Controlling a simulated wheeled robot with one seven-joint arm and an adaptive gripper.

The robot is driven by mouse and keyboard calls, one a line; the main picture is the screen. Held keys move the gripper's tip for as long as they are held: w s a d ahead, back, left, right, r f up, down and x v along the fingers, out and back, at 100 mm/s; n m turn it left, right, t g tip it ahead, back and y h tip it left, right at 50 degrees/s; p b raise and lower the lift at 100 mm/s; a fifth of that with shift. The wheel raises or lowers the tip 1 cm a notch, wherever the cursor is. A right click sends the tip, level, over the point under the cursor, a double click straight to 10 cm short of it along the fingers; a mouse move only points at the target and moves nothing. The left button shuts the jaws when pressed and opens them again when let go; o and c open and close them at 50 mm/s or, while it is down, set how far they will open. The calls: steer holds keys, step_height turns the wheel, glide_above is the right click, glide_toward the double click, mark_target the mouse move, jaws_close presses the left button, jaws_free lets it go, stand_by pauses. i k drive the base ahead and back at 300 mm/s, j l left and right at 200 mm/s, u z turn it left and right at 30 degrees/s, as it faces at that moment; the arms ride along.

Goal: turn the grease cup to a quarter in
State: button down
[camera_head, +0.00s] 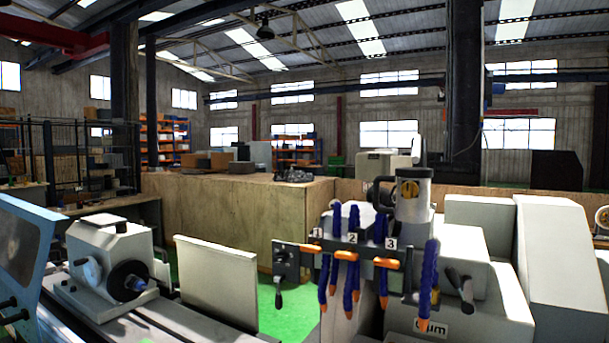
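I cannot pick out the grease cup with certainty; nothing in view is labelled as one. On the grinder, a grey cylindrical unit (413,200) stands upright with a black loop handle at its left and a round yellow mark on its front. Below it, a dark bar (365,257) carries orange levers beside labels 1, 2 and 3. Blue segmented hoses (430,275) with orange tips hang around this bar. I cannot make out my gripper anywhere in this view.
A grey headstock (110,250) with a black handwheel (127,280) sits at left, with a pale upright panel (216,278) beside it. Grey machine covers (560,260) fill the right. A wooden partition (235,215) stands behind. Green floor (290,315) shows in the middle.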

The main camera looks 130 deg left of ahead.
mark_target(409, 189)
steer(key=u, duration=3.6)
